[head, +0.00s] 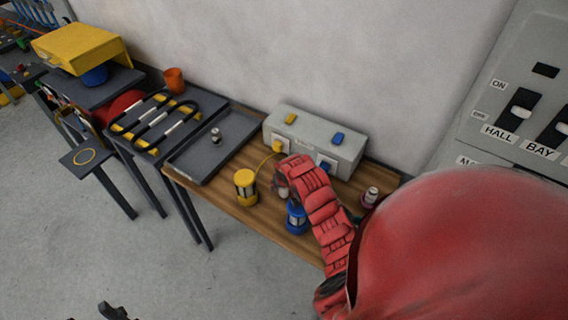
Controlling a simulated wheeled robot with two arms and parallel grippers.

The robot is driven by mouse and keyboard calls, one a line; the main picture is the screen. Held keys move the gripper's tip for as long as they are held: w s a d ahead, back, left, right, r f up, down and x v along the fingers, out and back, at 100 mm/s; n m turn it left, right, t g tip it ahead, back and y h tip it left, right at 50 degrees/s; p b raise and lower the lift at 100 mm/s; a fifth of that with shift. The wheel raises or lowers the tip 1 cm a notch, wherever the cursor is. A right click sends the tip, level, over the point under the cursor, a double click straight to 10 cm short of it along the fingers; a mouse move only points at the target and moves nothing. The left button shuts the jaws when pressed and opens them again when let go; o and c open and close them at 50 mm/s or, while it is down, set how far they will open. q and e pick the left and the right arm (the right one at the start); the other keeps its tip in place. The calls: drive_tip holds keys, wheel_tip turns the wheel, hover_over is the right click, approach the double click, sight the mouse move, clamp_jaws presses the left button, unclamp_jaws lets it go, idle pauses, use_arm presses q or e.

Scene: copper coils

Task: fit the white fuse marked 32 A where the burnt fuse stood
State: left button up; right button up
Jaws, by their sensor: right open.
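My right gripper (284,190) is open, in front of the grey fuse box (312,134) on the wooden table. A small pale patch shows at its fingers; I cannot tell whether it is a fuse. A small white and dark fuse-like piece (216,135) stands on the dark tray (190,173). Another white piece with a dark pink base (371,195) stands at the table's right, beside my red arm. No rating marks are readable. My arm hides part of the box front. A dark forked part at the bottom left edge may be my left gripper (116,312).
A yellow lantern (245,187) and a blue lantern (297,216) stand close to my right gripper. A yellow cable runs to the box's yellow plug (279,146). A grey switch panel (500,110) is at the right. Left are a rack with dark bars and an orange cup (174,80).

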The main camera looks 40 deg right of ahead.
drive_tip(key=shift+c, duration=0.4)
clamp_jaws()
drive_tip(key=shift+r, duration=0.1)
